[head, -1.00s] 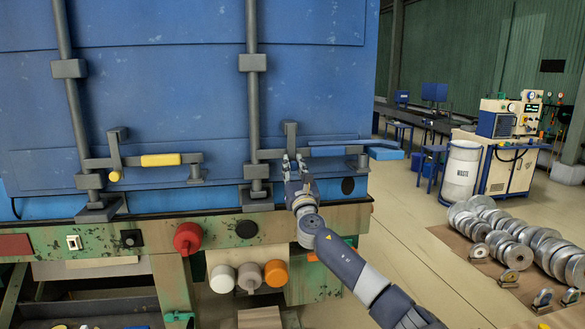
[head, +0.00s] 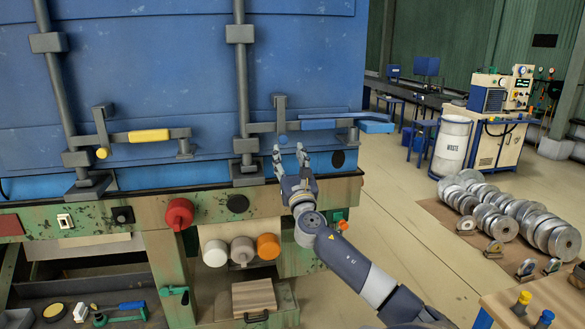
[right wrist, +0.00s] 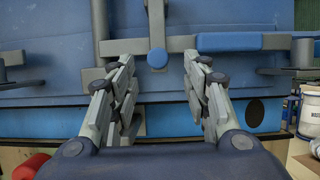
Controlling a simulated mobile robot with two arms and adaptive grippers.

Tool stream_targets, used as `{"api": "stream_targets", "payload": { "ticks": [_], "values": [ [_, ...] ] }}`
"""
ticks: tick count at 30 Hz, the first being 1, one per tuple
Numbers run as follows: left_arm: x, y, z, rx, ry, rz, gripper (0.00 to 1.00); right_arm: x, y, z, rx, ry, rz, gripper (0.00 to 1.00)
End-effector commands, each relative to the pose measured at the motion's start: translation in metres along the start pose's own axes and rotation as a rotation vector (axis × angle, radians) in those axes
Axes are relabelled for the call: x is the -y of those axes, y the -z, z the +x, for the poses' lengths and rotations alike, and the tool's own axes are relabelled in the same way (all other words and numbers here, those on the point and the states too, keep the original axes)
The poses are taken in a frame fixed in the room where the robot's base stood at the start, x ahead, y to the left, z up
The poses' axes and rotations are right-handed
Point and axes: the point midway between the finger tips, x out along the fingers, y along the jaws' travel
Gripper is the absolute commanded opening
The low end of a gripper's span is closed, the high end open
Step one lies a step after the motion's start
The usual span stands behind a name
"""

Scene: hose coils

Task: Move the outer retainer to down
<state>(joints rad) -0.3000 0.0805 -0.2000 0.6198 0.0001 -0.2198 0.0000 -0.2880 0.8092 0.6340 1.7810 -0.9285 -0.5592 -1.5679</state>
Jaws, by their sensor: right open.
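The right retainer (head: 280,115) is a grey upright piece with a blue knob at its lower end, on the grey latch with the blue handle (head: 340,123). In the right wrist view this retainer (right wrist: 156,25) stands upright and its blue knob (right wrist: 158,58) is above and between my fingertips. My right gripper (head: 289,151) is open and empty just below the knob, apart from it; its spread fingers also show in the right wrist view (right wrist: 158,63). A similar left retainer (head: 101,125) with a yellow knob is on the latch with the yellow handle (head: 149,136). My left gripper is out of view.
The blue door (head: 190,65) has two grey vertical rods. Below it, a worn green frame (head: 150,213) carries a red knob (head: 179,213) and several other knobs. Metal coils (head: 500,215) and a waste drum (head: 451,147) stand on the floor at right.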

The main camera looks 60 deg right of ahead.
Motion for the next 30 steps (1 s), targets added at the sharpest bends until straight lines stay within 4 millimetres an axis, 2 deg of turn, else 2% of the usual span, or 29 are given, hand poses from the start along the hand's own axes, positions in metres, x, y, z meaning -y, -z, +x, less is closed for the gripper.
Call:
{"api": "stream_targets", "payload": {
  "ticks": [3, 9, 30],
  "values": [
    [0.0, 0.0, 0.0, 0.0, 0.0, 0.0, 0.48, 0.001, 0.001, -0.023, -0.002, 0.002, -0.001, 0.44],
    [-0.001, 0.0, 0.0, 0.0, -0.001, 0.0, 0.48, 0.001, 0.0, -0.043, 0.0, 0.002, 0.0, 0.44],
    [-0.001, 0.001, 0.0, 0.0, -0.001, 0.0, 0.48, 0.001, 0.0, -0.046, 0.001, 0.001, -0.001, 0.44]
  ]
}}
